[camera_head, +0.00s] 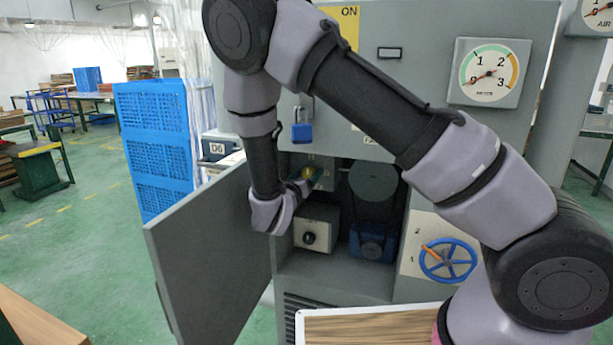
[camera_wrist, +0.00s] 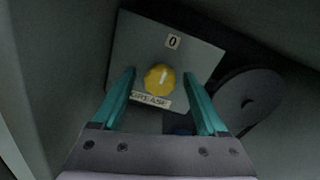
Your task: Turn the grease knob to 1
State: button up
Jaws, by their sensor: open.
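The grease knob is a round yellow knob (camera_wrist: 160,79) on a grey plate (camera_wrist: 205,60) inside the open cabinet. A "0" label (camera_wrist: 173,42) is above it and a "GREASE" label (camera_wrist: 150,100) below it in the wrist view. No "1" mark can be made out, and the knob's pointing direction is unclear. My gripper (camera_wrist: 159,74) is open, with its teal fingers on the left and right of the knob. Gaps show between the fingers and the knob in this view; its depth along them is unclear. The knob (camera_head: 307,173) is small and partly covered in the head view.
The open cabinet door (camera_head: 212,262) stands left of my forearm. A pulley (camera_head: 373,183) and blue motor (camera_head: 372,246) are right of the knob, with a box bearing a black knob (camera_head: 310,237) below. A blue padlock (camera_head: 301,132) hangs above. A blue handwheel (camera_head: 447,260) is farther right.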

grip_shut()
jog(key=shift+m, duration=0.3)
jog(key=m, duration=0.3)
jog(key=shift+s+m, duration=0.1)
jog(key=shift+m, duration=0.3)
jog(key=m, duration=0.4)
jog(key=shift+d+f, duration=0.1)
jog(key=m, duration=0.5)
jog(key=shift+f+m, duration=0.15)
jog(key=shift+m, duration=2.05)
